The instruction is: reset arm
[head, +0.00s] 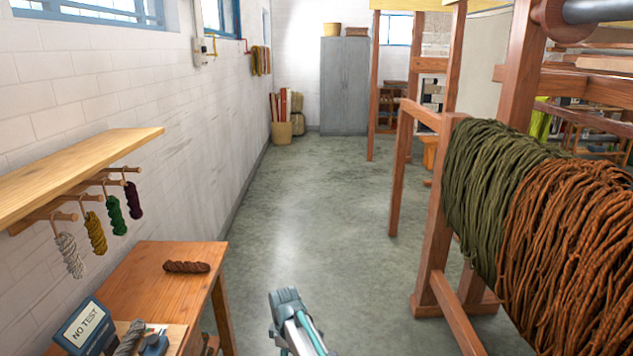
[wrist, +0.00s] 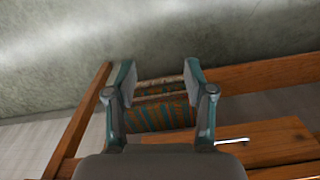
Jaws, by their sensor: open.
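My gripper (head: 290,305) is in the lower middle of the head view, over the floor to the right of the wooden table (head: 215,262). In the wrist view my gripper (wrist: 160,75) is open, its two fingers apart. A striped teal and brown woven piece (wrist: 160,118) shows between the fingers, beyond them; I see nothing gripped. A brown skein (head: 187,267) lies on the table. Grey-white (head: 70,255), yellow (head: 96,233), green (head: 116,215) and dark purple (head: 133,200) skeins hang from pegs under the shelf.
The wooden shelf (head: 80,165) juts from the left wall. Green (head: 490,190) and rust (head: 575,240) yarn hangs on a wooden frame at right. The middle floor is clear.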

